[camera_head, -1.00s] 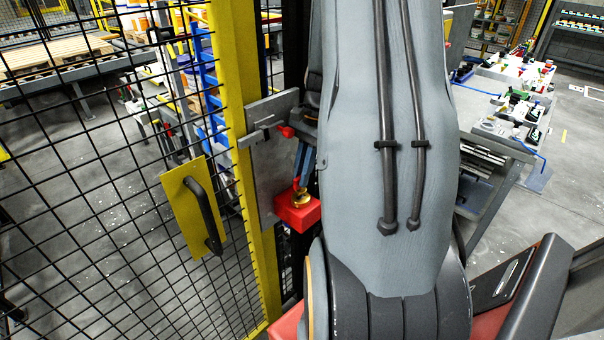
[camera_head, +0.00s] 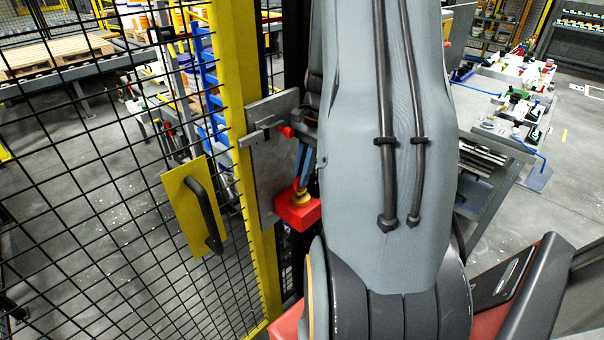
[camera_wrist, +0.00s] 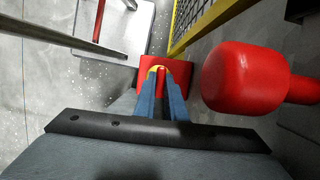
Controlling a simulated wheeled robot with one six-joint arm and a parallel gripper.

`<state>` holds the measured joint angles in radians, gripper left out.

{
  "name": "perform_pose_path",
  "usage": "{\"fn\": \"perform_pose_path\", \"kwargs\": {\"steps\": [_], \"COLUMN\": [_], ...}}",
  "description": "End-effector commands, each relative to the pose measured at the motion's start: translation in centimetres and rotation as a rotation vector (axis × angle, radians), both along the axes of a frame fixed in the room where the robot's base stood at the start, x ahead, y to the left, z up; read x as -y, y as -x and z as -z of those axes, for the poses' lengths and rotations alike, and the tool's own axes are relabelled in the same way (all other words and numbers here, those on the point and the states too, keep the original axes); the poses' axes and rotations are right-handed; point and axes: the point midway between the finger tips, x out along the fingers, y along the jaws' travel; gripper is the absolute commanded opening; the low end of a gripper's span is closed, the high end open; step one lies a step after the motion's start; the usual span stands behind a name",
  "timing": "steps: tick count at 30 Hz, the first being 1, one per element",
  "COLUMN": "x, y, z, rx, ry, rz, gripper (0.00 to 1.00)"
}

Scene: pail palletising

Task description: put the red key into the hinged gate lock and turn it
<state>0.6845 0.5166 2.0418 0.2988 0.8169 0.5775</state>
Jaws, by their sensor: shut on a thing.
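The red lock box (camera_head: 297,214) is mounted at the metal plate on the yellow gate post, with a brass collar (camera_head: 301,198) on top. My gripper (camera_head: 300,186) points down at the collar, its blue fingers close together. In the wrist view, the fingers (camera_wrist: 162,76) meet over the lock box (camera_wrist: 147,82), at the yellow collar (camera_wrist: 156,68). A small red piece, the key (camera_wrist: 162,69), shows between the fingertips. The fingers hide most of it, so I cannot tell how deep it sits or how far it is turned.
A red knob (camera_head: 286,132) on the latch bolt sits close above the fingers; it looms large at right in the wrist view (camera_wrist: 243,78). The grey plate (camera_head: 272,180), yellow post (camera_head: 240,130) and mesh panel with a black handle (camera_head: 204,212) lie left of my arm.

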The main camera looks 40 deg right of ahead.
Motion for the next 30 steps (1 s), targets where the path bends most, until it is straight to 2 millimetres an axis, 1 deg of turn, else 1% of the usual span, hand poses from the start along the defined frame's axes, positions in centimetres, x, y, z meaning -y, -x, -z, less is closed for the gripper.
{"fn": "perform_pose_path", "kwargs": {"steps": [30], "x": [0.0], "y": [0.0], "z": [2.4], "rx": [-0.001], "ry": [-0.001], "rz": [0.000], "gripper": [0.00]}}
